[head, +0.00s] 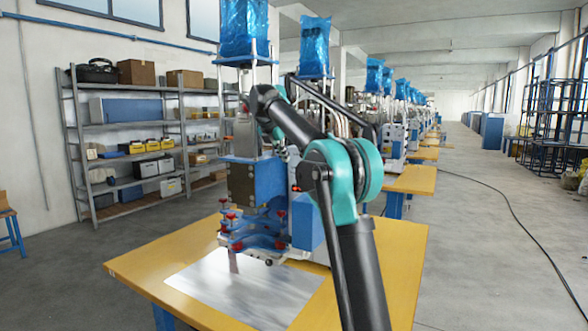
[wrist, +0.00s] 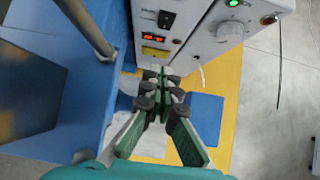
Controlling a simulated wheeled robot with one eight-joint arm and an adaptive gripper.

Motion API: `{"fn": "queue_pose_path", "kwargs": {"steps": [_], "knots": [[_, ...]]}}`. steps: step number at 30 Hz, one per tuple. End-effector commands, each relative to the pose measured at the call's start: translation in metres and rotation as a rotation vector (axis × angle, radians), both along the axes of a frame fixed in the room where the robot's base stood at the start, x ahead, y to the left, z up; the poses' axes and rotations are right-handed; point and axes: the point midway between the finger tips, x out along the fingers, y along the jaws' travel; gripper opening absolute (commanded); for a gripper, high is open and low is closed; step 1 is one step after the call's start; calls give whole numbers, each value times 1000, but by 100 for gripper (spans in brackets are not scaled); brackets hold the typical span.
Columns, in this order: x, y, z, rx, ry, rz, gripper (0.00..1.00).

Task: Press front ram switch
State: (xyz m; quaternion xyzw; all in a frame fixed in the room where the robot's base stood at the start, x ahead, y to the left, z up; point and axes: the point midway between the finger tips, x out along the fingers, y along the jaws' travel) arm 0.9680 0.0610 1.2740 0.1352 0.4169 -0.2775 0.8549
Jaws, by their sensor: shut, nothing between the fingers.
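The near welding machine (head: 252,185), with blue plates and a white cabinet, stands on a yellow table. In the wrist view its white control panel (wrist: 200,42) fills the top. It carries a small black switch (wrist: 166,19), a red display (wrist: 152,38), a yellow-marked part (wrist: 154,52), a round knob (wrist: 231,28) and a lit green button (wrist: 235,3). I cannot tell which is the front ram switch. My gripper (wrist: 162,76) is shut and empty, its tips just below the panel's lower edge in the picture; contact cannot be told. In the head view it is hidden.
A blue machine part and a metal rod (wrist: 85,28) lie close left of my gripper. The yellow table (head: 400,250) bears a metal sheet (head: 245,290). Shelves (head: 130,125) stand left; the right aisle is open.

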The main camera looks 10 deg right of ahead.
Motion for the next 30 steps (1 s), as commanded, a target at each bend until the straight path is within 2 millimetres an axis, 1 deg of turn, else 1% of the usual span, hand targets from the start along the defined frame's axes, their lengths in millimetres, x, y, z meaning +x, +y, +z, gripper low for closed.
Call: {"fn": "queue_pose_path", "kwargs": {"steps": [5, 17, 21, 24, 30], "knots": [[10, -8, -17, 1, -1, -3, 0], [49, -36, -77, 0, 0, -2, 0], [66, -48, -80, 1, 0, -3, 0], [74, -54, -81, 1, 1, -2, 0], [81, -59, -82, 0, 0, -1, 0]]}}
